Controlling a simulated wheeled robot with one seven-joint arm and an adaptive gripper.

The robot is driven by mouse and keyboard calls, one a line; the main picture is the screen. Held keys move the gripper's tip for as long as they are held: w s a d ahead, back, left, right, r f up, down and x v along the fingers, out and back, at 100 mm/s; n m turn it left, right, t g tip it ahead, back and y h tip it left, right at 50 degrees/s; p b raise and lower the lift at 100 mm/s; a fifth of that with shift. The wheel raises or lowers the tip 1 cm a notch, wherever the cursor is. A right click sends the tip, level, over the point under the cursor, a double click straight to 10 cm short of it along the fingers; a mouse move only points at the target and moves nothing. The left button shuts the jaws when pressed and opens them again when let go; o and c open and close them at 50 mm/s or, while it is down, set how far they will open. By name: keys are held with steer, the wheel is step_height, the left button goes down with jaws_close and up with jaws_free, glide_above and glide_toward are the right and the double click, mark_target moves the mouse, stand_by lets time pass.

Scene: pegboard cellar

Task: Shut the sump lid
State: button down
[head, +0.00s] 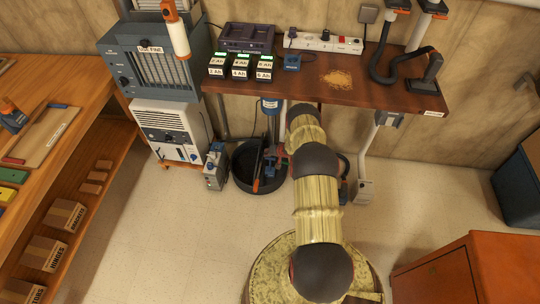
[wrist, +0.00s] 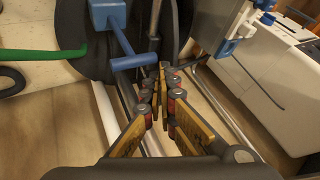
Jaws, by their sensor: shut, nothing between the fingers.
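The sump appears as a round black basin (head: 240,170) on the floor under the workbench, its dark inside showing from above. In the wrist view a large black curved surface (wrist: 75,65) fills the upper left; I cannot tell whether it is the lid or the basin. A blue T-shaped bar (wrist: 135,62) on a blue block stands in front of it. My gripper (wrist: 162,72) is shut and empty, its fingertips together just right of the blue bar; I cannot tell whether they touch anything. In the head view my arm and the clutter hide where the gripper ends.
A white appliance (head: 172,125) stands left of the basin, with a small grey unit (head: 215,168) between them. The workbench (head: 390,92) overhangs the basin. An orange cabinet (head: 465,270) is at the lower right. Floor is clear left of my base.

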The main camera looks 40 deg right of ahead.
mark_target(260, 159)
steer(key=shift+b+x, duration=0.8)
steer(key=shift+x, duration=1.35)
steer(key=shift+w+r, duration=0.1)
steer(key=shift+r, duration=0.05)
